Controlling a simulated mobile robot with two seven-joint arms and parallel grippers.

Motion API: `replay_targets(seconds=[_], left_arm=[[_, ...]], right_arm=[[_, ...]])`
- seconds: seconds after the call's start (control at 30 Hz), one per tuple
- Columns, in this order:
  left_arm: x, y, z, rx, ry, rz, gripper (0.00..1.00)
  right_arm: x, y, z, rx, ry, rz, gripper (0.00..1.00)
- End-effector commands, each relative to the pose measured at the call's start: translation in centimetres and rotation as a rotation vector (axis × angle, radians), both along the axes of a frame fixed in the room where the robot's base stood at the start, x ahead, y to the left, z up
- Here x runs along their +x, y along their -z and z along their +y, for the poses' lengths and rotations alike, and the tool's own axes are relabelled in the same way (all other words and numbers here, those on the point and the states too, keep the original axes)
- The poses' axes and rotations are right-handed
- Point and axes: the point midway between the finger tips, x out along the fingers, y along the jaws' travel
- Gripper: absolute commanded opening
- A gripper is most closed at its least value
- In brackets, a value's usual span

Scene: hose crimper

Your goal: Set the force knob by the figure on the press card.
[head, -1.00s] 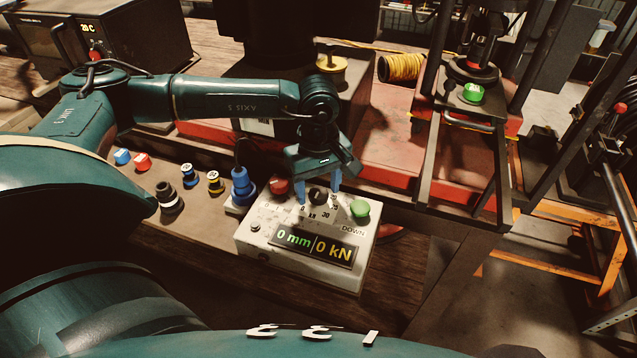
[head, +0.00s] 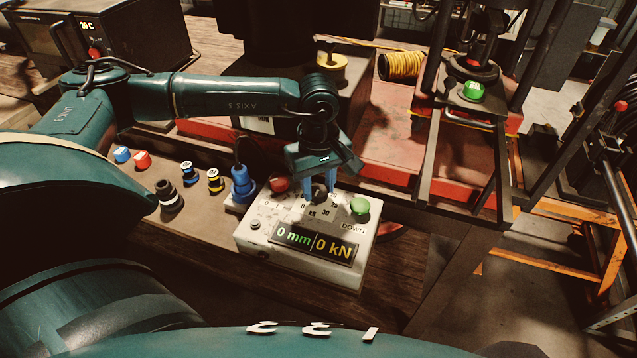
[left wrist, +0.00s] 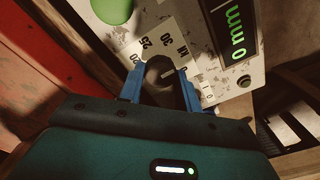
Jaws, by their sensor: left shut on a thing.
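The force knob (head: 319,192) is a small black knob on the top face of a worn white control box (head: 262,231). My left gripper (head: 320,189) points down over it, its two blue fingers shut on the knob from both sides. In the left wrist view the dark knob (left wrist: 159,72) sits between the blue fingers (left wrist: 160,88). Printed figures around it include 20, 25 and 30, with kN; the knob's pointer is hidden. The box's display (head: 313,243) reads 0 mm and 0 kN. I cannot make out a press card. My right gripper is not in view.
A red button (head: 279,185) and a green button (head: 360,206) flank the knob closely. A blue plug (head: 241,184) stands left of the box. Several small fittings stand farther left. A press frame (head: 473,120) rises at the right.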

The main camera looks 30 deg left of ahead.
Motion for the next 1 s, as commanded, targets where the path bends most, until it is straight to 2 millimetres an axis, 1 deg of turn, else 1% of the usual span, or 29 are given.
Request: replay_targets(seconds=[0.17,0.37,0.5,1.0], left_arm=[[0.0,0.2,0.0,0.000,-0.051,0.000,0.11],[0.0,0.3,0.0,0.000,-0.176,-0.001,0.11],[0.0,0.4,0.0,-0.001,-0.298,-0.002,0.11],[0.0,0.3,0.0,-0.001,-0.773,-0.002,0.11]], right_arm=[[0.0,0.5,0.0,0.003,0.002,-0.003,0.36],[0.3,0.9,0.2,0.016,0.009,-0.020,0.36],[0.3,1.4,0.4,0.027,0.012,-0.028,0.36],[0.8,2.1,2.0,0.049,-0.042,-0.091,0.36]])
